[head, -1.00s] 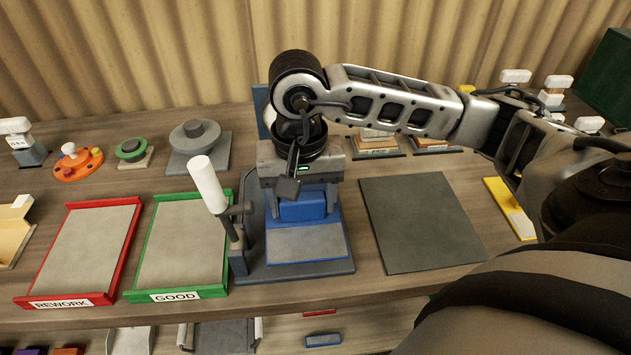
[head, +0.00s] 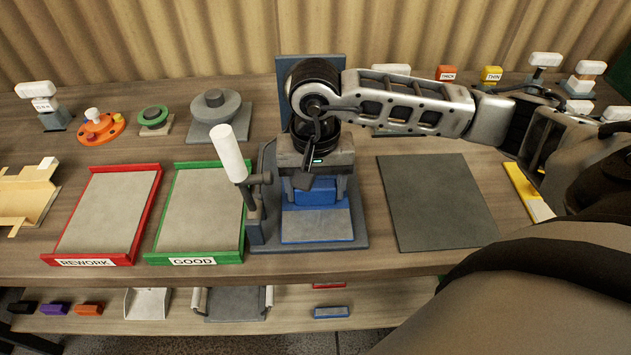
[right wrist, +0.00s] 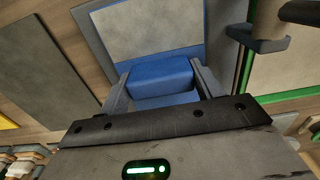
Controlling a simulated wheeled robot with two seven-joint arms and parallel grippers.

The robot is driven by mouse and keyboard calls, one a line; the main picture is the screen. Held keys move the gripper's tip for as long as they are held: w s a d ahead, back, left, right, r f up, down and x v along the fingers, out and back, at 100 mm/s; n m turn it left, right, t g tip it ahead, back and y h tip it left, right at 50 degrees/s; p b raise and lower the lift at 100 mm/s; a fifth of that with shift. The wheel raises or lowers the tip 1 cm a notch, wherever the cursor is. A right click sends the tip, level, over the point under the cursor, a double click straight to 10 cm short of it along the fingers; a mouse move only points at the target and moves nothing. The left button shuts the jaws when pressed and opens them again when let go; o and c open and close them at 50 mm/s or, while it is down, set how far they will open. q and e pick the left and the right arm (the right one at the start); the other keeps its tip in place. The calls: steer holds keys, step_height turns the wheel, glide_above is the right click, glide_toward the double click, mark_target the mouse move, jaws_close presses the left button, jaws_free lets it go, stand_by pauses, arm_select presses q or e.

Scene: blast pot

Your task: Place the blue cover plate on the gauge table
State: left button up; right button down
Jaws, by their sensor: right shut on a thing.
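My right gripper (head: 315,188) points down at the middle of the bench and is shut on a blue block, the blue cover plate (right wrist: 160,78), which sits between its fingers in the right wrist view. In the head view the blue block (head: 314,193) shows below the gripper body. Under it is a blue-edged pad with a grey top (head: 318,226), on a dark grey base plate (head: 358,240), which I take as the gauge table. The block appears low over the pad; I cannot tell if it touches. My left gripper is not in view.
A clamp with a white handle (head: 229,153) stands close left of the gripper. Further left are the green GOOD tray (head: 205,258) and red REWORK tray (head: 85,261), both empty. A bare dark mat (head: 437,203) lies to the right. An upright grey-blue panel (head: 311,66) stands behind.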

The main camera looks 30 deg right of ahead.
mark_target(315, 185)
steer(key=shift+w, duration=0.1)
steer(key=shift+c, duration=1.4)
jaws_free()
steer(key=shift+f, duration=0.1)
step_height(315, 185, up, 12)
steer(key=shift+r+b, duration=0.2)
steer(key=shift+b, duration=0.1)
